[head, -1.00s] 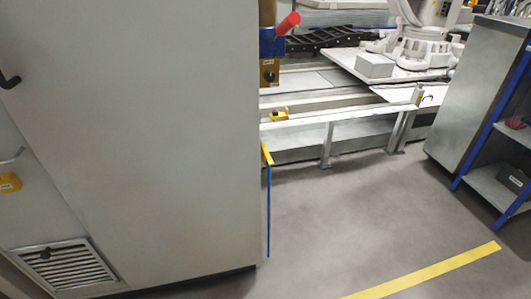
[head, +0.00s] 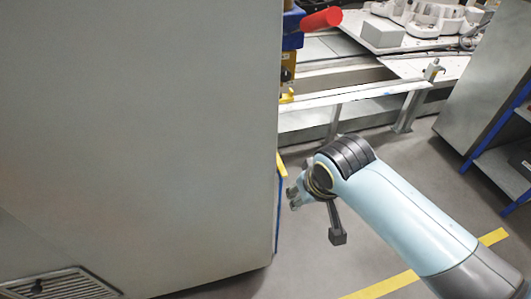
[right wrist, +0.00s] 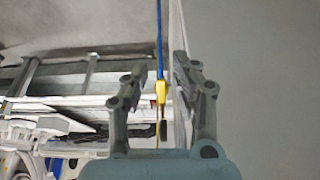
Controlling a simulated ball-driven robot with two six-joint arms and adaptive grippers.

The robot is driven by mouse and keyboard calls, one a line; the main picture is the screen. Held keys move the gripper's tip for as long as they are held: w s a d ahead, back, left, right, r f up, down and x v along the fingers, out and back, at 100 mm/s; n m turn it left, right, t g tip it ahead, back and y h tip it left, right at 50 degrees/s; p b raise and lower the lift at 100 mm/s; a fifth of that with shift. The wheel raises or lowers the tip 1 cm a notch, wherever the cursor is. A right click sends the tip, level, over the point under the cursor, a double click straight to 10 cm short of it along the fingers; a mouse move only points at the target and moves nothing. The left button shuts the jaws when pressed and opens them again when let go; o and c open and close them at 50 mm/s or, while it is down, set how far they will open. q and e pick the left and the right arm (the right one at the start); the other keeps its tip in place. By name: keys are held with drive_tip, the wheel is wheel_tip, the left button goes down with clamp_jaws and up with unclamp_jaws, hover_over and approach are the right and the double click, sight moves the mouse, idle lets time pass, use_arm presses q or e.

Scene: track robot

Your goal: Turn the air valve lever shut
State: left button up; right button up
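A red cylindrical lever grip (head: 321,19) sticks out to the right from a blue body (head: 292,40) at the top of the head view. It looks like the valve lever. The body is partly hidden behind a large grey cabinet. My right gripper (head: 293,196) is below the lever, beside the cabinet's right edge and apart from the lever. In the right wrist view my right gripper (right wrist: 161,70) has its fingers spread, with no object visibly held. The red grip cannot be made out there. My left gripper is not in view.
The grey cabinet (head: 140,130) fills the left. A yellow piece (head: 282,164) and blue strip run along its edge; a yellow piece (right wrist: 161,90) shows between the fingers in the wrist view. A metal rail (head: 360,93) stands behind. Open floor lies right.

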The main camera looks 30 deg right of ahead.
drive_tip(key=b, duration=0.3)
hover_over(282, 167)
drive_tip(key=s, duration=0.2)
drive_tip(key=shift+s+a+f, duration=0.1)
drive_tip(key=shift+s+a, duration=0.05)
drive_tip(key=shift+a, duration=0.2)
drive_tip(key=x, duration=0.3)
drive_tip(key=shift+s+f+b, duration=0.15)
drive_tip(key=shift+b, duration=0.2)
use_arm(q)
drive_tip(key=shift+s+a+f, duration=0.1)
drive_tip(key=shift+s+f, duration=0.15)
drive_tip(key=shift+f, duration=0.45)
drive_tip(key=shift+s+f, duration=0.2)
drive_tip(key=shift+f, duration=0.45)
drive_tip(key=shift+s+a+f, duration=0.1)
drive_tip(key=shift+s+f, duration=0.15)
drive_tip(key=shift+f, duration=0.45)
use_arm(e)
drive_tip(key=shift+x, duration=0.8)
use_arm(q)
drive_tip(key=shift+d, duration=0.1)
use_arm(e)
clamp_jaws()
